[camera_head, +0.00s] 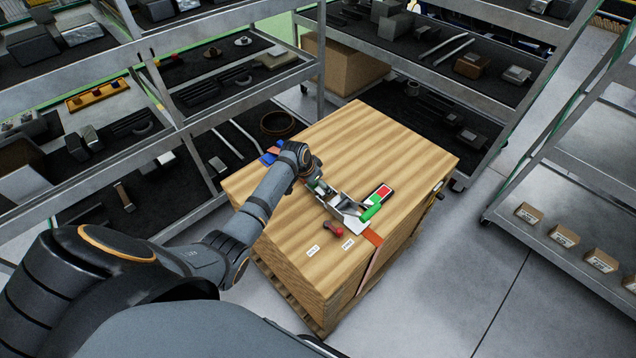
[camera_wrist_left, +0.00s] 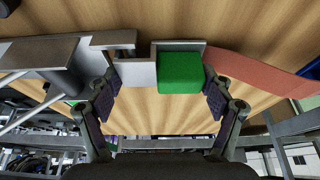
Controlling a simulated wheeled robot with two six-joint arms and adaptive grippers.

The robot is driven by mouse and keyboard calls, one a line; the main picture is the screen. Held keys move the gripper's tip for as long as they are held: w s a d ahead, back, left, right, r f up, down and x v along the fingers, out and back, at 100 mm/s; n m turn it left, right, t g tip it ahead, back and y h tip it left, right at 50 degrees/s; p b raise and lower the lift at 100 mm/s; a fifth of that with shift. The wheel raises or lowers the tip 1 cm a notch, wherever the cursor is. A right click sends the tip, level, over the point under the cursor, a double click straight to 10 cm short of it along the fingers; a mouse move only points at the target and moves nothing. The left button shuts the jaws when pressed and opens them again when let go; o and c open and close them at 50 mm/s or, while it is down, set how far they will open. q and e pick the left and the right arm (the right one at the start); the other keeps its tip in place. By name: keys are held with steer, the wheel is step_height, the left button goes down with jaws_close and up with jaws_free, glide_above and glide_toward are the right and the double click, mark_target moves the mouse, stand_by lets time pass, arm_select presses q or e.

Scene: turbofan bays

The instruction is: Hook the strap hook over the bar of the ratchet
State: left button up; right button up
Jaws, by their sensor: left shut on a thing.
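The strap hook is a grey metal piece with a green block (camera_wrist_left: 179,73), joined to an orange strap (camera_wrist_left: 255,72). In the head view my left gripper (camera_head: 317,187) is low over the crate top, and the arm hides most of the hook. The grey metal ratchet (camera_head: 347,207) with a green handle (camera_head: 371,212) lies just to the right. In the wrist view the ratchet (camera_wrist_left: 45,55) is left of the hook, very close. I cannot tell whether the hook is over the bar.
The wooden crate (camera_head: 290,235) stands on a pallet. An orange strap (camera_head: 373,237) runs over the near edge. Loaded shelves (camera_head: 240,85) stand behind and left; another rack (camera_head: 570,220) is right.

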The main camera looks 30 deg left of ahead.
arm_select(q)
steer(key=o, duration=1.3)
steer(key=v, duration=1.2)
